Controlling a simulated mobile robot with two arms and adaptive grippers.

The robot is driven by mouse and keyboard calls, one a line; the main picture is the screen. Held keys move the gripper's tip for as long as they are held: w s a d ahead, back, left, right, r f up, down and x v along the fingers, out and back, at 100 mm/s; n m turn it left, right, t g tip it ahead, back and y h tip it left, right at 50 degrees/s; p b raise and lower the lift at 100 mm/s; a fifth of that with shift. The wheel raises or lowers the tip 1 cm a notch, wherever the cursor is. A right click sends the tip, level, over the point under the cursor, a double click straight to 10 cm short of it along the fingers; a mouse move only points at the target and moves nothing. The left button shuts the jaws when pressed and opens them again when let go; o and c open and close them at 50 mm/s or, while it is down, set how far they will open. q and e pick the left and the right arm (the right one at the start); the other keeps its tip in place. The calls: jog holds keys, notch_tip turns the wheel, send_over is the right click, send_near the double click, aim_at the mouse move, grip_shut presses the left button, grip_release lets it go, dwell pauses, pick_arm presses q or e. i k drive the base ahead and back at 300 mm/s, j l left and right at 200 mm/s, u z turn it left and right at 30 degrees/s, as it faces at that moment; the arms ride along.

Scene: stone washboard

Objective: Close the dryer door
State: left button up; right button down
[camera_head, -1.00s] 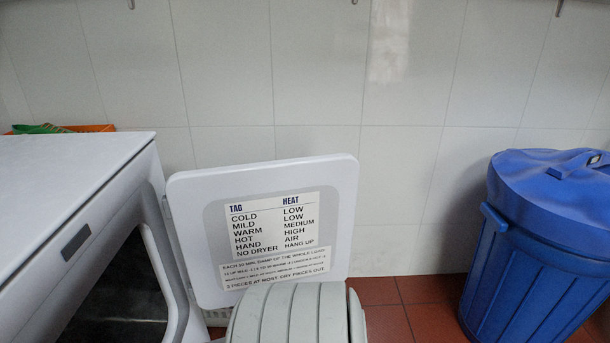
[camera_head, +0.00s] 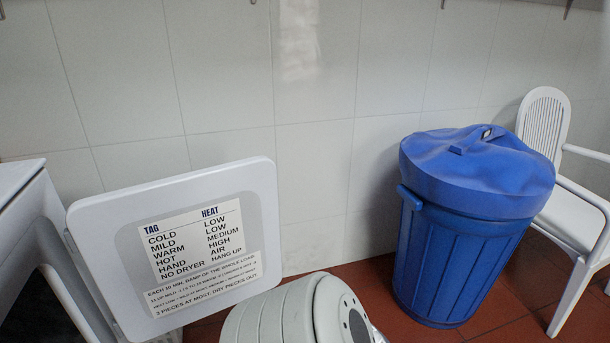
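The dryer door (camera_head: 90,225) stands wide open at the left, a white square panel with a printed TAG/HEAT label facing me. Its left edge is beside the dryer body (camera_head: 22,215), a white machine cut off by the left picture edge. Only a slice of the dryer and its dark opening shows. The door's lower edge runs close to the bottom of the picture. Neither of my grippers shows in the head view, so I cannot see whether either is touching the door.
A blue lidded bin (camera_head: 455,255) stands on the red tiled floor (camera_head: 500,318) to the right. A white slatted chair (camera_head: 570,215) is behind it at the far right. A white tiled wall (camera_head: 330,130) closes the back. Some bare floor lies between door and bin.

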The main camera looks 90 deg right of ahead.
aim_at(168, 254)
jog(key=k+l+z, duration=0.1)
jog(key=l+z, duration=1.05)
jog(key=l, duration=0.15)
jog(key=i+l, duration=0.1)
jog(key=l, duration=0.6)
jog(key=i, duration=0.05)
